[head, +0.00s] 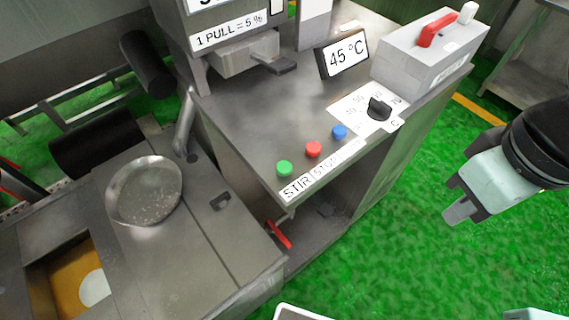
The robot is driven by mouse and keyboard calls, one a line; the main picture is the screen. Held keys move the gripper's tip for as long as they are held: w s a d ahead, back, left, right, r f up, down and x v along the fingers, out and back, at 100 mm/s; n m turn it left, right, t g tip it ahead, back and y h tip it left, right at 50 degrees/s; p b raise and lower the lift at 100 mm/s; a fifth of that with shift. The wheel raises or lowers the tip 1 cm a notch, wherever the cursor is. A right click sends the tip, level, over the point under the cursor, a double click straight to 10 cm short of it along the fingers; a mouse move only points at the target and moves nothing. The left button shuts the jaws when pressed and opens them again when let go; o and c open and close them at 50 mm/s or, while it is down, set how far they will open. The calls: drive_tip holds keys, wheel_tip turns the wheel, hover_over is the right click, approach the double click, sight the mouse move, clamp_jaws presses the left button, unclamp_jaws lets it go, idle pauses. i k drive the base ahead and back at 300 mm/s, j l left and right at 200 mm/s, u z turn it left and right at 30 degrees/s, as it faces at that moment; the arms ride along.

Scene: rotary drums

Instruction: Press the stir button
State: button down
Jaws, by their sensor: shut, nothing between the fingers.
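The stir button is most likely the green button (284,168), at the left end of a row on the metal console. A label strip (296,187) reading "STIR" lies just in front of it. A red button (313,149) and a blue button (339,131) stand to its right, with their part of the label hard to read. My gripper (457,211) is at the right of the head view, shut and empty. It hangs over the green floor, well to the right of the console and apart from the buttons.
A black dial (378,108) and a "45 °C" display (343,55) stand behind the buttons. A grey box with a red switch (437,29) is at the console's back right. A round metal pan (145,190) is at left. Green floor is clear between console and gripper.

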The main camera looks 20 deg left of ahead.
sight(283, 168)
drive_tip(key=k+j+u, duration=0.5)
drive_tip(key=j, duration=0.2)
drive_tip(key=k+j+u, duration=0.25)
drive_tip(key=i+j, duration=0.05)
drive_tip(key=j, duration=0.05)
